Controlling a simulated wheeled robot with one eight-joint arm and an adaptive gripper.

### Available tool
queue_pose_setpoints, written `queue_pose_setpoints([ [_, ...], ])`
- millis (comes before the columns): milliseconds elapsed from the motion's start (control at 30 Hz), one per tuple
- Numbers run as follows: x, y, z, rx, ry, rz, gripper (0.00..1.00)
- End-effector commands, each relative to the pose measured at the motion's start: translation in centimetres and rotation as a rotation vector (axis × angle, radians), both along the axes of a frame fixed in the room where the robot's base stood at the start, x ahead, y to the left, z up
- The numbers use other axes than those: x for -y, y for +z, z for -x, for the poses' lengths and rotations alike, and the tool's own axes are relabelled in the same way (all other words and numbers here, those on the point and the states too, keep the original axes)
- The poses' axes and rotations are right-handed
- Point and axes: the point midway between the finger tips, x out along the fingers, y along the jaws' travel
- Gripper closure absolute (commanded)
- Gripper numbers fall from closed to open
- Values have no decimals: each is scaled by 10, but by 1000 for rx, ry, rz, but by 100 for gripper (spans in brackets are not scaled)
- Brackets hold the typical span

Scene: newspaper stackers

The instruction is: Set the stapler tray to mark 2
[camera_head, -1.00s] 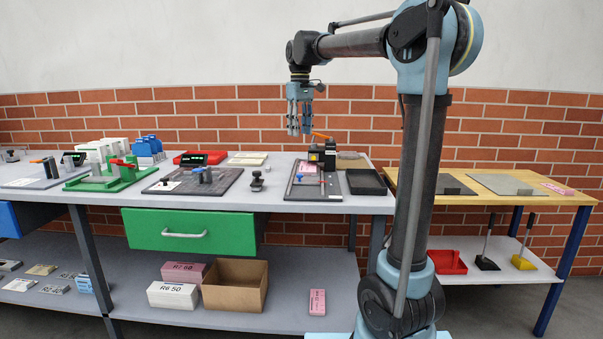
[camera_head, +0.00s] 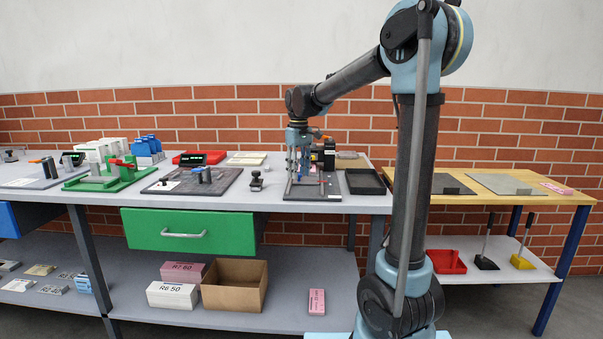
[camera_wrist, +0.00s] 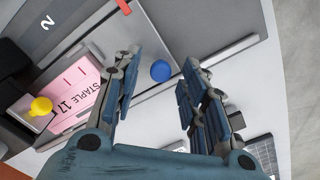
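The stapler station (camera_head: 318,194) is a dark base with a black stapler head (camera_head: 323,154) at the back of the bench. In the wrist view, a grey plate (camera_wrist: 150,115), apparently the tray, carries a blue knob (camera_wrist: 161,71). A pale numeral 2 (camera_wrist: 47,22) shows on a dark part at upper left. My gripper (camera_head: 298,173) is low over the station's left part. In the wrist view my gripper (camera_wrist: 157,64) is open, its fingers on either side of the blue knob. I cannot tell whether they touch it. The tray's present mark is unclear.
A pink "STAPLE 17" piece (camera_wrist: 72,92) and a yellow knob (camera_wrist: 41,106) lie left of the fingers. A black tray (camera_head: 366,182) stands right of the station. A small black device (camera_head: 256,181) and a dark board (camera_head: 192,182) stand to the left.

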Motion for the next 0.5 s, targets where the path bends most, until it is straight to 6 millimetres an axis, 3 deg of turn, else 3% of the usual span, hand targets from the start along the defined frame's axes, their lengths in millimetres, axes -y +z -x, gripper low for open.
queue_pose_setpoints([
  [333, 1, -4, 0, 0, -1, 0, 61],
  [367, 1, -4, 0, 0, -1, 0, 63],
  [500, 1, -4, 0, 0, -1, 0, 95],
])
